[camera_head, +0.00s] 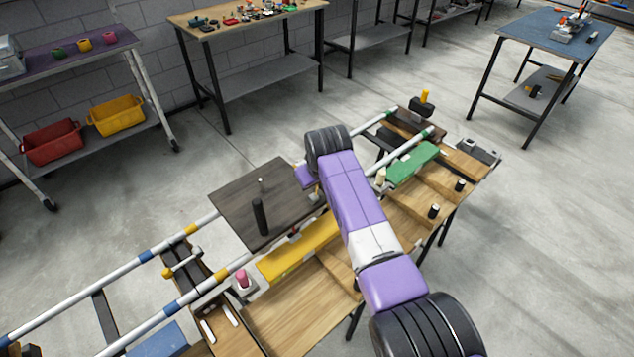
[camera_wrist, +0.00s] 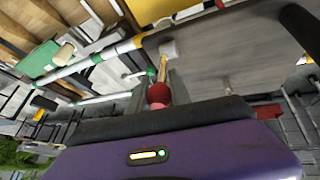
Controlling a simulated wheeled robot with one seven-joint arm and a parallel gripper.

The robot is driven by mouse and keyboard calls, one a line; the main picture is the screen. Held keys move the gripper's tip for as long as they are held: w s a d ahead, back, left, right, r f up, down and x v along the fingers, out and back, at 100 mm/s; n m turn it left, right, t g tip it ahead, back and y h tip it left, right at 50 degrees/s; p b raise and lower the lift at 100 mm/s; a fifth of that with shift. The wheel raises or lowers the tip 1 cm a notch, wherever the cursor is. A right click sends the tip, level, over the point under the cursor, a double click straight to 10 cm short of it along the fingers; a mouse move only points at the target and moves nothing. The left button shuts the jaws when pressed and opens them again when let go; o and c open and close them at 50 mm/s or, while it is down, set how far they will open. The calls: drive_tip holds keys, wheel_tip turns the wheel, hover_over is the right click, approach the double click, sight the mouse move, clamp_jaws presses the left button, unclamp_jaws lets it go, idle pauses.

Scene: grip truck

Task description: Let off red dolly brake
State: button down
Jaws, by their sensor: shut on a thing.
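The dolly is a dark flat plate (camera_head: 255,205) on two white rails with coloured bands in the head view. Its underside or edge shows as a large grey-brown panel in the wrist view (camera_wrist: 235,55). A brake lever with a red ball knob (camera_wrist: 158,95) and a yellowish stem runs to a pale round pivot (camera_wrist: 169,48) beside the dolly. My gripper (camera_wrist: 157,86) is shut on the red knob, with a grey finger on each side. In the head view my purple arm hides the lever and most of my gripper.
A yellow block (camera_head: 300,248) and a green block (camera_head: 412,163) lie along the rail (camera_head: 405,147). A pink knob (camera_head: 242,278) stands near the lower rail. A dark upright post (camera_head: 259,217) stands on the dolly. Side tables (camera_head: 245,22) stand farther back, with bare floor between.

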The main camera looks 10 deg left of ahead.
drive_tip(key=shift+w+a+f+g+h+b, duration=0.15)
drive_tip(key=shift+a+g+h+b, duration=0.15)
drive_tip(key=shift+g+h, duration=0.2)
idle(0.3)
drive_tip(key=c, duration=1.2)
unclamp_jaws()
drive_tip(key=shift+r, duration=0.2)
drive_tip(key=shift+r, duration=0.25)
drive_tip(key=shift+v, duration=3.5)
